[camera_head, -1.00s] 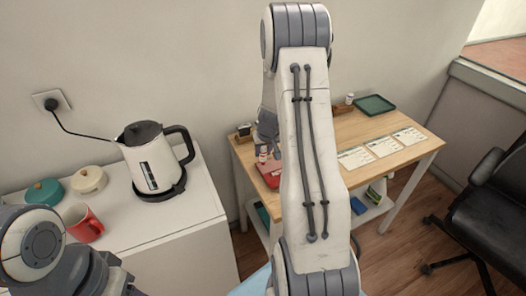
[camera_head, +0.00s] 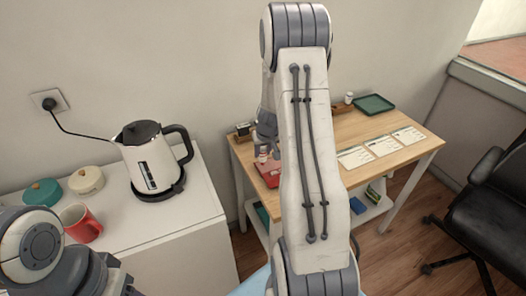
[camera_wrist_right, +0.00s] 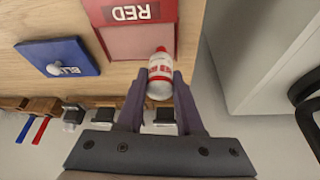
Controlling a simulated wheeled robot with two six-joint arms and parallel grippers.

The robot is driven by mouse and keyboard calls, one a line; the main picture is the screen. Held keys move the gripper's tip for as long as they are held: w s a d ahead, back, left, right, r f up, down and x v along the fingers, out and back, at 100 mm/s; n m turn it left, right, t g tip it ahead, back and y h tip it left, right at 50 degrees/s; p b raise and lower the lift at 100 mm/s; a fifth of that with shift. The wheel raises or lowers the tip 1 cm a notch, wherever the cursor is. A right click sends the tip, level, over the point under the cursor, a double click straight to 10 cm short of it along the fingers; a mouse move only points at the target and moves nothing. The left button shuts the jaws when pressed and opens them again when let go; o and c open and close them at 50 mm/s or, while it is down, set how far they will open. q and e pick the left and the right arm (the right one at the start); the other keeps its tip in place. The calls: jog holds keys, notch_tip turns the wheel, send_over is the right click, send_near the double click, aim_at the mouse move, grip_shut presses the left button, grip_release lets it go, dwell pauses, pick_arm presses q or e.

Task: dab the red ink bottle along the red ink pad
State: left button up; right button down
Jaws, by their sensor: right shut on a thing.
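My right gripper (camera_wrist_right: 158,88) is shut on the red ink bottle (camera_wrist_right: 160,76), a small white bottle with a red band and red top. In the right wrist view the bottle's tip points at the lower right part of the red ink pad (camera_wrist_right: 140,42); I cannot tell whether it touches. The pad's pinkish face is open, with a red "RED" label above it. In the head view the gripper (camera_head: 264,152) is over the red pad (camera_head: 270,179), partly hidden by my right arm. My left arm shows at the lower left, but its gripper is out of view.
A blue pad (camera_wrist_right: 57,57) lies beside the red one, with a rack of stamps (camera_wrist_right: 75,115) nearby. White cards (camera_head: 383,146) and a green tray (camera_head: 374,104) are on the wooden table. A kettle (camera_head: 150,165) and red mug (camera_head: 82,224) stand on the left cabinet.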

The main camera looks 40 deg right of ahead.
jog(key=shift+f+b, duration=0.35)
dwell(0.4)
jog(key=shift+s+a+f, duration=0.1)
jog(key=shift+f, duration=0.1)
dwell(1.5)
jog(key=shift+r, duration=0.15)
jog(key=shift+r+p, duration=1.1)
jog(key=shift+r, duration=0.45)
jog(key=shift+s+d+f+b, duration=0.15)
jog(key=shift+d+f+b, duration=0.4)
jog(key=shift+d, duration=0.35)
jog(key=shift+s+d+f+b, duration=0.1)
jog(key=shift+d+f+b, duration=0.4)
jog(key=shift+d, duration=0.35)
